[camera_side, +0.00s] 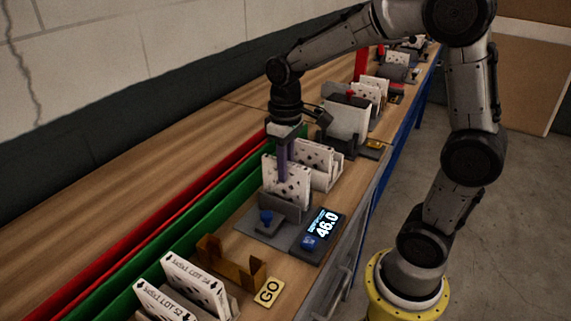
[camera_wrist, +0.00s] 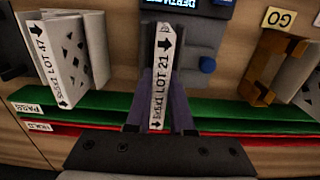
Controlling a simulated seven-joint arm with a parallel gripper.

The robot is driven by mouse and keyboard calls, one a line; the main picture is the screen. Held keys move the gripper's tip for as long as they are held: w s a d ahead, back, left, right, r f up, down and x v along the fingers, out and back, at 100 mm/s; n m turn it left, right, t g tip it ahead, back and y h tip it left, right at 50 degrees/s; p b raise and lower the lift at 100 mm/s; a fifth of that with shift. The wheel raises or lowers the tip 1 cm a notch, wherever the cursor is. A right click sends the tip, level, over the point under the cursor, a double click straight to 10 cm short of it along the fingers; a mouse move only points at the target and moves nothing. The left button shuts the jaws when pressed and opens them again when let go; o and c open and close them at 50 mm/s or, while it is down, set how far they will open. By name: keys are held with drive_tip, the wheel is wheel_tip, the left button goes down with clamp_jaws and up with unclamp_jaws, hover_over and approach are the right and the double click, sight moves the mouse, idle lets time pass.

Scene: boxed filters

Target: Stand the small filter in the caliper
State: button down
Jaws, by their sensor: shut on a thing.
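A thin white filter with dark dots (camera_side: 292,187) stands upright at the grey caliper (camera_side: 258,222). In the wrist view its top edge reads LOT 21 (camera_wrist: 162,75). My gripper (camera_side: 283,165) is shut on it from above, with a purple finger on its face; both fingers flank it in the wrist view (camera_wrist: 160,115). The filter's lower edge is hidden behind the caliper's grey jaw, so I cannot tell if it touches the bottom. The caliper also shows in the wrist view (camera_wrist: 195,42). Its display (camera_side: 322,228) reads 46.0.
More white filters (camera_side: 318,160) stand in a rack just behind; one reads LOT 47 (camera_wrist: 55,60). A brown bracket (camera_side: 232,262) with a GO sign (camera_side: 268,291) and further filters (camera_side: 193,284) are in front. Green (camera_side: 190,222) and red (camera_side: 150,225) channels run along the wall side.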

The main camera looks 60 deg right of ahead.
drive_tip(key=shift+f, duration=0.65)
drive_tip(key=shift+f, duration=0.35)
drive_tip(key=shift+f, duration=0.1)
idle(0.3)
drive_tip(key=c, duration=0.7)
unclamp_jaws()
